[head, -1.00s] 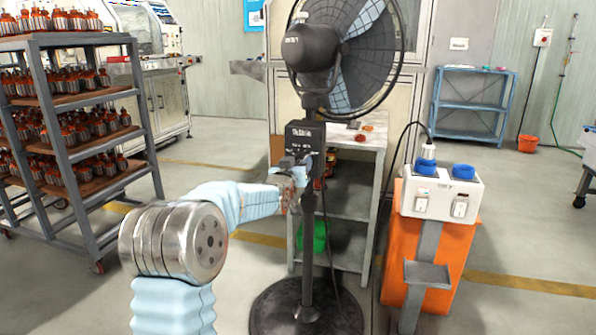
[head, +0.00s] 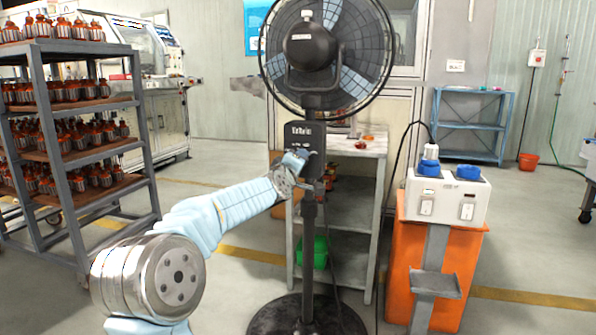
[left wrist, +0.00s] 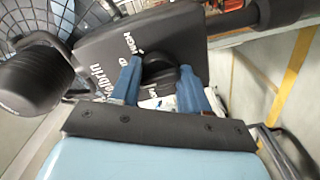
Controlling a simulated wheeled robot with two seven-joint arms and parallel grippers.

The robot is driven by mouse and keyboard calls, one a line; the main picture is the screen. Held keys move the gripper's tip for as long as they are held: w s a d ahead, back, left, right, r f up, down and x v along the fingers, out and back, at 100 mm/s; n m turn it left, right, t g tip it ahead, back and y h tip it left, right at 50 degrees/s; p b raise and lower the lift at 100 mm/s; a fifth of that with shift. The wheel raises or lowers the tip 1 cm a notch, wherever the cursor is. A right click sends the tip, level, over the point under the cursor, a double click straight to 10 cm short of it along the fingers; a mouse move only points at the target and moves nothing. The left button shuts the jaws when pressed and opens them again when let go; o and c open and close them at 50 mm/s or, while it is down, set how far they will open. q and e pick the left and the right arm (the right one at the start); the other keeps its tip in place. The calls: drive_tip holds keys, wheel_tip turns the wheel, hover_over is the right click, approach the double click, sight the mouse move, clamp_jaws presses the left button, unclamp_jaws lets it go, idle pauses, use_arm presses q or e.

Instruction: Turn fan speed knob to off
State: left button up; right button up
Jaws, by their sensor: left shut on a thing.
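A black pedestal fan (head: 310,40) stands in the middle of the head view, with its control box (head: 305,138) on the pole below the fan head. My left gripper (head: 300,158) is at the front of the box. In the left wrist view the left gripper's blue fingers (left wrist: 160,85) are on either side of the knob and shut on it. The knob's exact pointer position is hard to read. My right gripper is out of view.
An orange stand (head: 405,270) with a white socket box (head: 447,198) is to the right of the fan. A rack of armatures (head: 75,105) stands at the left. A grey shelf table (head: 350,210) is behind the pole. Open floor lies between the rack and fan.

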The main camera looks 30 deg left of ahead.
use_arm(q)
drive_tip(key=n+b, duration=0.2)
drive_tip(key=n, duration=0.9)
drive_tip(key=shift+r, duration=0.15)
drive_tip(key=shift+n, duration=0.3)
drive_tip(key=o, duration=1)
drive_tip(key=shift+o, duration=0.2)
drive_tip(key=b+v, duration=0.3)
drive_tip(key=v, duration=1)
drive_tip(key=shift+s, duration=0.4)
